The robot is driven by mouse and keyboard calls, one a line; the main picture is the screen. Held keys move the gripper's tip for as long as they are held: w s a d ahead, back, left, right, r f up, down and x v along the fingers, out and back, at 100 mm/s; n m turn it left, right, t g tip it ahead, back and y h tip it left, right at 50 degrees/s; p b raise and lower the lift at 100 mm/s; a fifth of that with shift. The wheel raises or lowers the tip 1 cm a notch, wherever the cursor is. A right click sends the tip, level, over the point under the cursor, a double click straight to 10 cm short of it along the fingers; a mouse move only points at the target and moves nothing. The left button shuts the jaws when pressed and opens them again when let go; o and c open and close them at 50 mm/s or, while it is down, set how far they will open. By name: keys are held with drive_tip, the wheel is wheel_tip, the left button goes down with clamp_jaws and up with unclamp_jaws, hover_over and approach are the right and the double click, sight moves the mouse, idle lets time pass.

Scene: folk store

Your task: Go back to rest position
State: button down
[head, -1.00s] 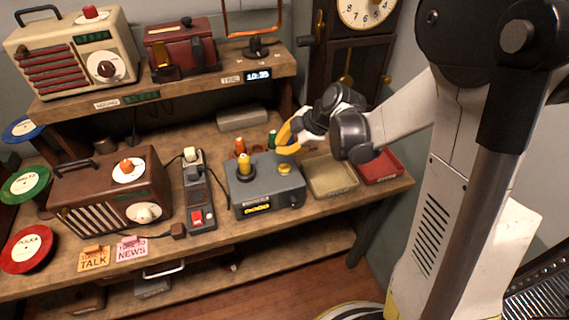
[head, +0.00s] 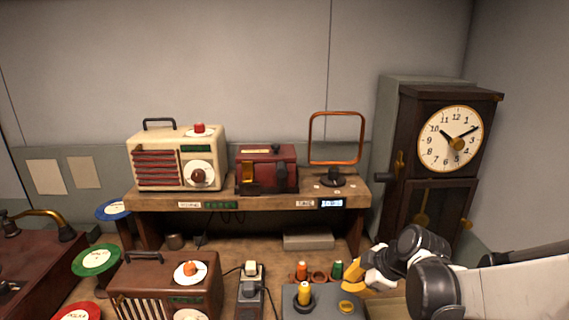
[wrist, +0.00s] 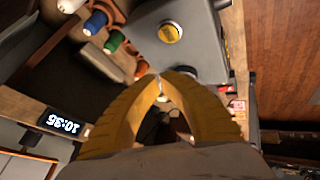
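The grey box (wrist: 200,45) with a yellow button (wrist: 170,33) lies beyond the fingertips there. The arm reaches in from the right edge of the head view.
A green spool (head: 337,270) and an orange spool (head: 301,270) stand just left of my gripper. The upper shelf holds a cream radio (head: 165,160), a red device (head: 268,170) and an orange loop frame (head: 337,140). A tall clock (head: 449,138) stands at the right.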

drive_tip(key=s+r+m+h+b, duration=0.1)
drive_tip(key=s+m+h+b, duration=0.1)
drive_tip(key=s+m, duration=0.5)
drive_tip(key=s+r+m+t+h+b, duration=0.1)
drive_tip(key=s+r+m+h+b, duration=0.1)
drive_tip(key=s+m, duration=0.5)
drive_tip(key=s+b, duration=0.1)
drive_tip(key=s, duration=0.4)
drive_tip(key=shift+d+m, duration=0.3)
drive_tip(key=shift+d, duration=0.05)
